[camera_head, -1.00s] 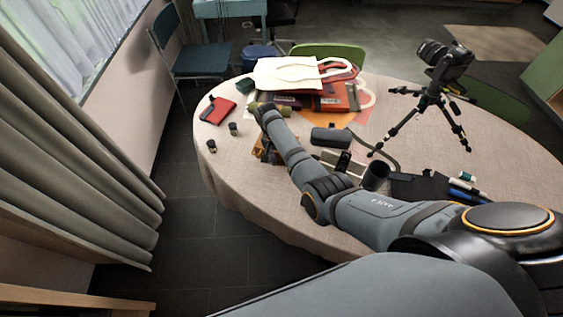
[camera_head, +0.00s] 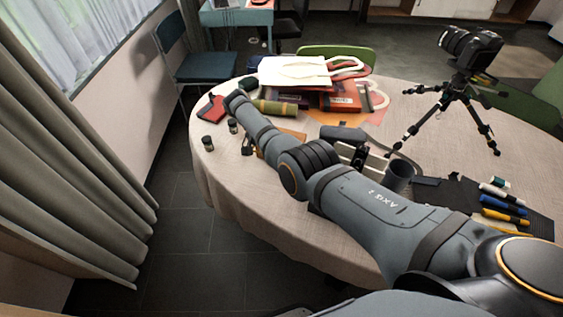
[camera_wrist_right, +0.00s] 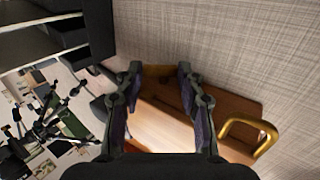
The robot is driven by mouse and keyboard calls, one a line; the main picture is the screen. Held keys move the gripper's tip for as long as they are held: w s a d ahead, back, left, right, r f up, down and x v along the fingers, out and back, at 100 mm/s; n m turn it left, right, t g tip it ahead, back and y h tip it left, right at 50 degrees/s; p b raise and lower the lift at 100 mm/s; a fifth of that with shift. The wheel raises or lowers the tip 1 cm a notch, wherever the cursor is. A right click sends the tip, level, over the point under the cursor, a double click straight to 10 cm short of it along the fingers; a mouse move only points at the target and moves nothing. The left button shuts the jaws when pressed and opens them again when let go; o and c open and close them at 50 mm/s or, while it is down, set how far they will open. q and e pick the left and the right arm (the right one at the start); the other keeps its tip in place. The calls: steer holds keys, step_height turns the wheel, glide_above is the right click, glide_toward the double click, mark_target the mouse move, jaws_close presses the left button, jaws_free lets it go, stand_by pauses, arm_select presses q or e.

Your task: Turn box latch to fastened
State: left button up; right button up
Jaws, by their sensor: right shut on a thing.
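A wooden box (camera_wrist_right: 160,125) with a curved brass-coloured handle (camera_wrist_right: 254,138) is in the right wrist view, below and between my fingers. In the head view only a small piece of brown wood (camera_head: 290,136) shows behind my right arm. My right gripper (camera_wrist_right: 158,76) has a finger on each side of a brown part of the box and is closed on it, the fingertips some way apart. The brass handle lies to the right, outside the fingers. The latch itself cannot be clearly made out. My left gripper is not in view.
A camera on a tripod (camera_head: 463,105) stands at the table's right. A white bag (camera_head: 295,72), an olive cylinder (camera_head: 274,107) and a red pouch (camera_head: 211,108) lie at the back. Small jars (camera_head: 208,143) stand near the left edge. A dark cup (camera_head: 398,176) stands beside my arm.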

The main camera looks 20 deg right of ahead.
steer(key=o, duration=1.2)
steer(key=shift+c, duration=0.2)
